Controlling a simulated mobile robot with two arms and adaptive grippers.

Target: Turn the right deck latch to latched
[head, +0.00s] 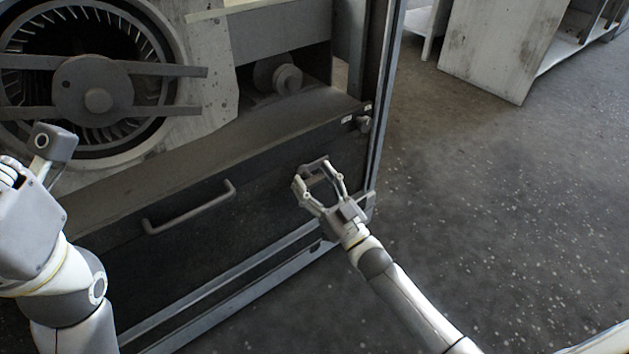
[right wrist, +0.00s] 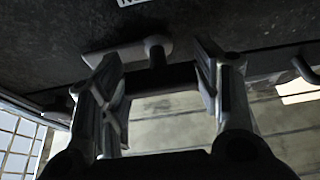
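In the right wrist view the latch (right wrist: 155,48) shows a short grey bar, lying nearly level in the picture, on a stubby stem.
The dark panel (head: 270,185) has a bar handle (head: 190,208) left of my right gripper. A metal upright (head: 385,90) stands just right of the latch. A fan wheel (head: 95,90) and a small pulley (head: 285,77) sit above the deck. The floor (head: 480,220) at the right is clear.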

